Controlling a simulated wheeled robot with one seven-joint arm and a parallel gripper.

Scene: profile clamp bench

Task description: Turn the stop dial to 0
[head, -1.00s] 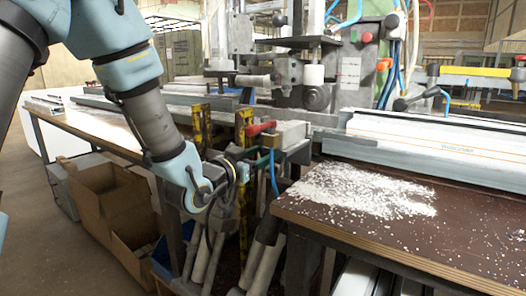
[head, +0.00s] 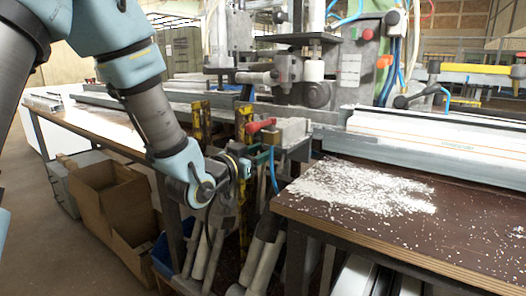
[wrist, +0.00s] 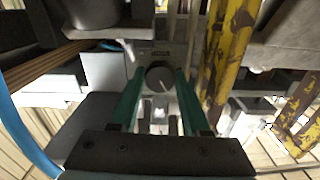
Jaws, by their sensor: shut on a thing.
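The stop dial (wrist: 160,77) is a dark round knob with a light pointer line, on a grey plate with a small label above it, in the wrist view. The line slants toward the lower right; I cannot read any numbers around it. My gripper (wrist: 162,80) has green fingers, one on each side of the dial, and is shut on it. In the head view my gripper (head: 258,160) is at the front of the bench, below a red-handled clamp, and the dial is hidden there.
Yellow worn uprights (wrist: 228,50) stand close to the right of the fingers. A blue hose (wrist: 22,120) curves at the left. In the head view, cardboard boxes (head: 105,195) sit below left and a brown table (head: 440,220) with white chips stands at the right.

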